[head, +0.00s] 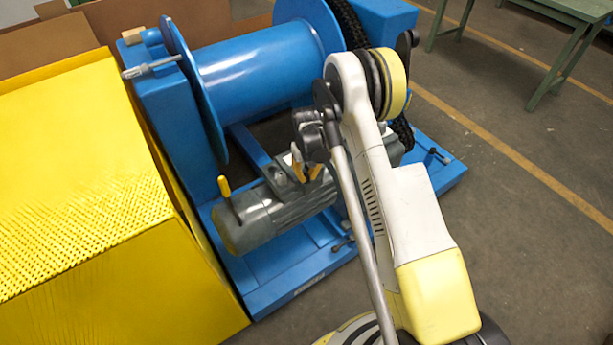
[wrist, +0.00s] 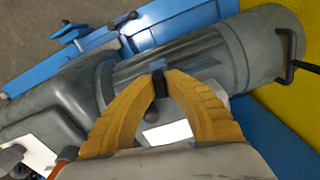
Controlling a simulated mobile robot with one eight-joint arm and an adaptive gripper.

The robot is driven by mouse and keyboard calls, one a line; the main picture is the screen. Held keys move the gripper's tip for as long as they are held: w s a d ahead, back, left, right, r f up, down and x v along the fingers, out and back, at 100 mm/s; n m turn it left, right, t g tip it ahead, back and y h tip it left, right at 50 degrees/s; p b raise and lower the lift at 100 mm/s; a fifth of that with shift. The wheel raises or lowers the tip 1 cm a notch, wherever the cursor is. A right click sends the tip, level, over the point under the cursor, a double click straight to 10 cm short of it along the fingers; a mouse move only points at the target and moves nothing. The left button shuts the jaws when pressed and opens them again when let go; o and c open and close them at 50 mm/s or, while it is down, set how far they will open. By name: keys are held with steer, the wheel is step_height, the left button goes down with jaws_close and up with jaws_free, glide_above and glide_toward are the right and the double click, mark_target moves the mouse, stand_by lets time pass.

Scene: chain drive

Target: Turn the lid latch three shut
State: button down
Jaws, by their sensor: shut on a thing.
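A grey motor-like cylinder (head: 270,212) lies on the blue base. My gripper (head: 306,166) is over its upper side, partly hidden by my arm in the head view. In the wrist view, the yellow fingers of my gripper (wrist: 160,80) come together at their tips on a small dark piece (wrist: 160,87) against the grey cylinder (wrist: 185,58). It looks like a lid latch; the fingers hide most of it, and I cannot tell its number or angle. A lever with a yellow grip (head: 225,187) stands up at the cylinder's left end, apart from my gripper.
A blue drum (head: 255,72) and a dark chain (head: 352,25) rise behind the cylinder. A yellow box (head: 120,285) stands close on the left. Small dark levers (head: 342,245) sit on the blue base (head: 285,275). The floor on the right is clear up to a green table (head: 570,50).

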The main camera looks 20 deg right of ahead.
mark_target(307, 175)
steer(key=shift+n, duration=1.1)
steer(key=c, duration=1.4)
jaws_free()
step_height(307, 175, up, 12)
